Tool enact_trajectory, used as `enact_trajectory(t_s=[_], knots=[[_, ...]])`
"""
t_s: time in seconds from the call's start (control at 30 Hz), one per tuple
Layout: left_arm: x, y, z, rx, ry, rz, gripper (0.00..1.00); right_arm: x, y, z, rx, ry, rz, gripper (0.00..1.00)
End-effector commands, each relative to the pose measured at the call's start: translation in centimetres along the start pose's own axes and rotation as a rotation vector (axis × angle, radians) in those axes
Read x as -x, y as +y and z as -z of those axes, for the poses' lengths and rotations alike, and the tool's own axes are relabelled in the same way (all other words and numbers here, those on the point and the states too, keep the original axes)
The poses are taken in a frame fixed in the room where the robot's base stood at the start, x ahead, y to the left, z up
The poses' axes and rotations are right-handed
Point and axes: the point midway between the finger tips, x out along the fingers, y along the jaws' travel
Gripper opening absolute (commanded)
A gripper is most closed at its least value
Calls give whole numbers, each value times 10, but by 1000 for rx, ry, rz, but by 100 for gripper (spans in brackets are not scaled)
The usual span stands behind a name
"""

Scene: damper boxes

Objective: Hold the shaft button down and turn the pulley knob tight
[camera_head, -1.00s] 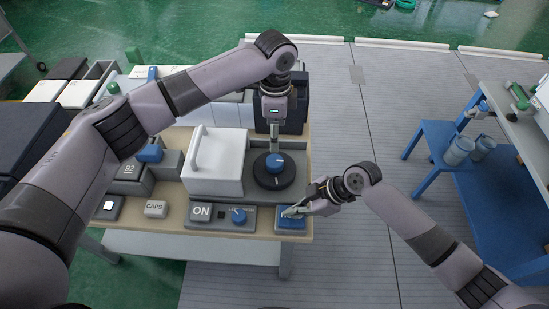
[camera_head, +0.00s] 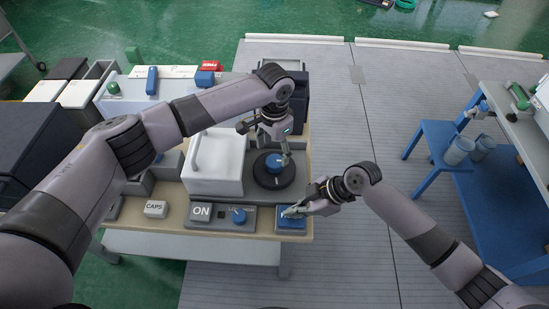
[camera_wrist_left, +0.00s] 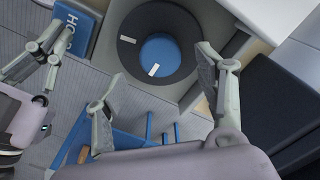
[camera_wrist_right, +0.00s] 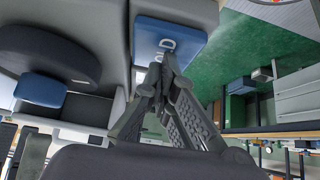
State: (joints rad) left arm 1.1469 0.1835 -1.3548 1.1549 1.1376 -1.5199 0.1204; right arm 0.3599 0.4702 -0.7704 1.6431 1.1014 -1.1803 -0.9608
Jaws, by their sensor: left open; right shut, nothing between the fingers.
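The pulley knob (camera_head: 274,160) is a round blue cap on a black disc (camera_head: 268,182) in a grey housing. In the left wrist view the knob (camera_wrist_left: 160,52) has a white mark, and the disc (camera_wrist_left: 130,18) has another at a different angle. My left gripper (camera_head: 266,143) is open above the knob, tilted, its fingers (camera_wrist_left: 163,64) spread and apart from it. The blue shaft button (camera_head: 291,224), with partly covered white lettering, sits at the front right corner. My right gripper (camera_head: 289,213) is shut, its fingertips on the button's top; the right wrist view shows them over the button (camera_wrist_right: 165,35).
A white box with a handle (camera_head: 216,165) stands left of the disc. A dark box (camera_head: 296,100) stands behind.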

Motion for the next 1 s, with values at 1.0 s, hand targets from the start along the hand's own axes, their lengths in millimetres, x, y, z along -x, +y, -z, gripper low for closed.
enact_trajectory(t_s=[1.0], knots=[[-48, 0, 0, -1, 1, 0, 42, -1, -1, -2, -1, -3, 3, 0]])
